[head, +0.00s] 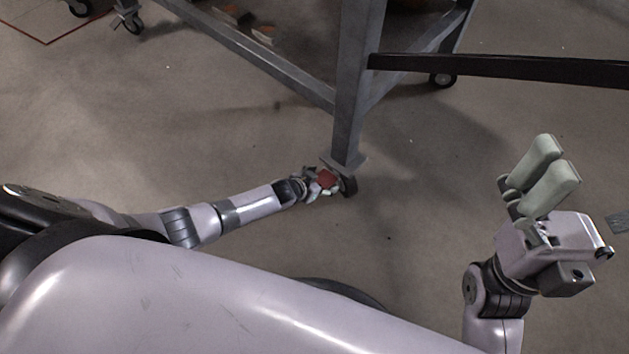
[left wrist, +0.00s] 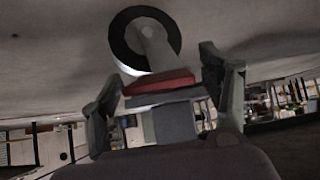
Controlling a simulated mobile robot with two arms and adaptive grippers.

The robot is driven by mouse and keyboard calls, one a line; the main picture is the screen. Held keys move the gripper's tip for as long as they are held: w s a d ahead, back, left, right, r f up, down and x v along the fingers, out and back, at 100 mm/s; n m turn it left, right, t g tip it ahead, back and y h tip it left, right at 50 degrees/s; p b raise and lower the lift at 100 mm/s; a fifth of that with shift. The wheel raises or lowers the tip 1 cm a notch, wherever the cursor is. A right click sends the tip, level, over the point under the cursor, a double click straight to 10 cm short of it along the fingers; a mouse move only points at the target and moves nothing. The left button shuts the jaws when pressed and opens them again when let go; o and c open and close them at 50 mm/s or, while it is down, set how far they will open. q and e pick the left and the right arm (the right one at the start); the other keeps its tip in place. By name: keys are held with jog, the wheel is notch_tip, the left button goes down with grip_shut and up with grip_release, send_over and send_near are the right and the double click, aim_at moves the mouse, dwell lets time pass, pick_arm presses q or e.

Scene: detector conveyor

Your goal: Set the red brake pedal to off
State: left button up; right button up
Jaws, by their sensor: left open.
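The red brake pedal (head: 326,178) sits on the caster at the foot of the grey cart's near leg. In the left wrist view the red pedal (left wrist: 160,84) shows below the caster wheel (left wrist: 145,38), between the two fingers. My left gripper (head: 322,188) is open at the pedal, and its spread fingers (left wrist: 162,75) stand on either side of it. I cannot tell whether a finger touches it. The gripper partly hides the caster in the head view. My right gripper (head: 543,178) is raised at the right, away from the caster, with its fingers side by side and nothing seen between them.
The cart's grey leg (head: 355,90) rises just above the caster, with frame rails running back from it. A dark bar (head: 500,68) extends right from the leg. The concrete floor (head: 430,210) between the leg and my right arm is clear.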

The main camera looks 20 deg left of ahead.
pick_arm(q)
jog(key=v, duration=1.1)
jog(key=shift+s+r, duration=0.25)
jog(key=shift+s, duration=0.05)
jog(key=shift+a, duration=0.15)
